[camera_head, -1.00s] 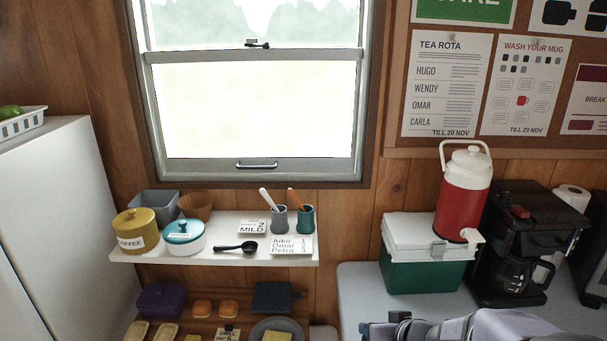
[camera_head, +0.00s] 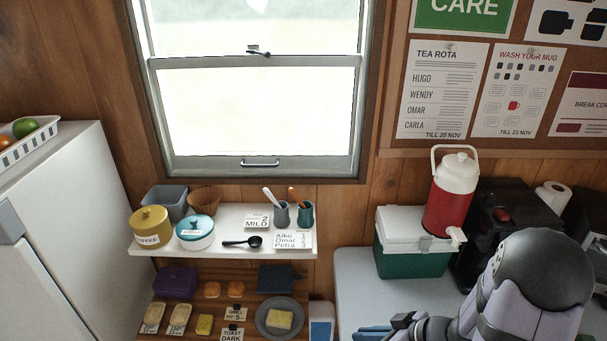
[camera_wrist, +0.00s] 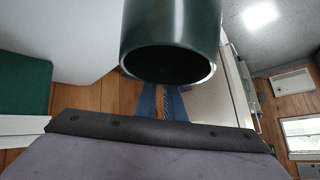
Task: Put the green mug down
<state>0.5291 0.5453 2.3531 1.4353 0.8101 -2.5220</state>
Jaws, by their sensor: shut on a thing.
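The green mug (camera_wrist: 172,35) fills the upper middle of the wrist view, large and close, dark green with a paler rim. Its dark opening faces partly toward the wrist camera. My gripper (camera_wrist: 162,102) shows as two blue fingers just past the rim, partly hidden by the mug, and is shut on it. The grip contact and any handle are hidden. In the head view, my gripper (camera_head: 375,332) is only partly in the picture at the bottom edge, in front of the pale counter (camera_head: 358,283). I cannot make out the mug there.
A white shelf (camera_head: 225,246) with pots and cups is at left, above a lower wooden shelf (camera_head: 200,292) with food.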

